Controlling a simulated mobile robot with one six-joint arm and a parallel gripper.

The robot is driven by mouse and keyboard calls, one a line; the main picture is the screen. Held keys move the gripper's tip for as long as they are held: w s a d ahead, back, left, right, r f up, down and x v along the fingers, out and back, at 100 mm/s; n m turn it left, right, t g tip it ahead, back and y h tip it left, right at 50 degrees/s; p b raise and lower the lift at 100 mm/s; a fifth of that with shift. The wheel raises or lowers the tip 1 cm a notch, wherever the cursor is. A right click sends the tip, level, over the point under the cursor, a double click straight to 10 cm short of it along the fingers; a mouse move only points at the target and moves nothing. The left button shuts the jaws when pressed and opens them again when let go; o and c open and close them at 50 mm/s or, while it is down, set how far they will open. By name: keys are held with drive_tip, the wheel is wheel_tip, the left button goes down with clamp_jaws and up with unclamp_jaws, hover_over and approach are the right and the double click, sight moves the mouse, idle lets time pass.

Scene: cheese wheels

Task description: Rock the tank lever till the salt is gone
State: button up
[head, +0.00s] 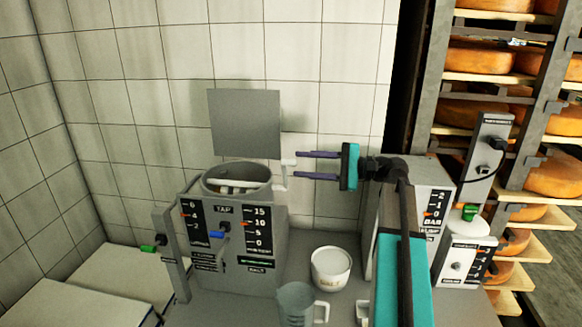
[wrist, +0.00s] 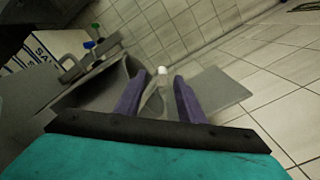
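The grey tank (head: 270,262) stands against the tiled wall with its square lid (head: 244,124) raised. Pale pieces show inside its round opening; I cannot tell whether they are salt. A pale lever (head: 283,174) stands at the tank's right side. My gripper (head: 297,166) is open, its two purple fingers pointing left at the lever's upper end. In the wrist view the lever's white knob (wrist: 162,70) shows between the fingertips of my gripper (wrist: 159,77), with no clear contact. The tank's front carries scales, one above a label that seems to read SALT.
A white tub (head: 331,280) and a grey jug (head: 295,304) stand on the counter in front of and right of the tank. A labelled grey unit (head: 436,215) stands at right, before racks of orange cheese wheels (head: 478,59). A green-knobbed post (head: 161,222) stands left.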

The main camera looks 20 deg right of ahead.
drive_tip(key=shift+v, duration=1.7)
drive_tip(key=shift+f, duration=0.1)
